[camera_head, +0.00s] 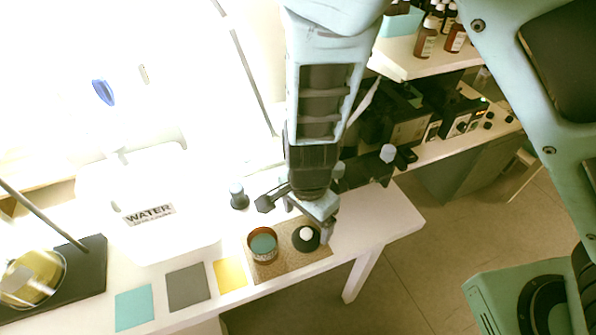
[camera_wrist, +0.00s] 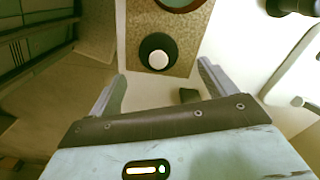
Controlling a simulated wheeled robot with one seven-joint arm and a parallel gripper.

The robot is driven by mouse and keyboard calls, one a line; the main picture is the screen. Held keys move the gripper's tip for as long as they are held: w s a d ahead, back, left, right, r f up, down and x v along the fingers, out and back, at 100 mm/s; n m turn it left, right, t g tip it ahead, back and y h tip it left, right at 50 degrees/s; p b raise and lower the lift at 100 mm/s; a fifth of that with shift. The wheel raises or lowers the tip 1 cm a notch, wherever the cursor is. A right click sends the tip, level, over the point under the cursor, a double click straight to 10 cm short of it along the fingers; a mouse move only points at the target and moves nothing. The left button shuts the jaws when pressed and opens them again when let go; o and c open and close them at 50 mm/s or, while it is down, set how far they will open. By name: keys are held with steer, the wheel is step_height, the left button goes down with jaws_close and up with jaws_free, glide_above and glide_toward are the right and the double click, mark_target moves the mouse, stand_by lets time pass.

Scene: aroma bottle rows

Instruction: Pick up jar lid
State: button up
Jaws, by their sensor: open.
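The jar lid (camera_head: 306,238) is a round black disc with a white knob. It lies on a tan speckled mat (camera_head: 291,265), to the right of an open brown jar (camera_head: 263,247) with teal contents. My gripper (camera_head: 312,212) is above the lid's far side in the head view and holds nothing. In the wrist view the lid (camera_wrist: 157,51) lies beyond the spread fingers of my gripper (camera_wrist: 160,84), roughly centred between them. The jar (camera_wrist: 180,3) is cut off at the top edge there.
Yellow (camera_head: 230,275), grey (camera_head: 188,287) and teal (camera_head: 134,308) squares lie left of the mat. A white WATER container (camera_head: 150,230) stands behind them. A small dark bottle (camera_head: 238,196) stands near my gripper. The white table's edge (camera_head: 405,225) is to the right, with a shelf of bottles beyond.

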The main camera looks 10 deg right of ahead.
mark_target(306, 232)
steer(key=shift+s+f+b, duration=0.1)
steer(key=shift+f+b, duration=0.55)
steer(key=shift+f, duration=2.15)
steer(key=c, duration=1)
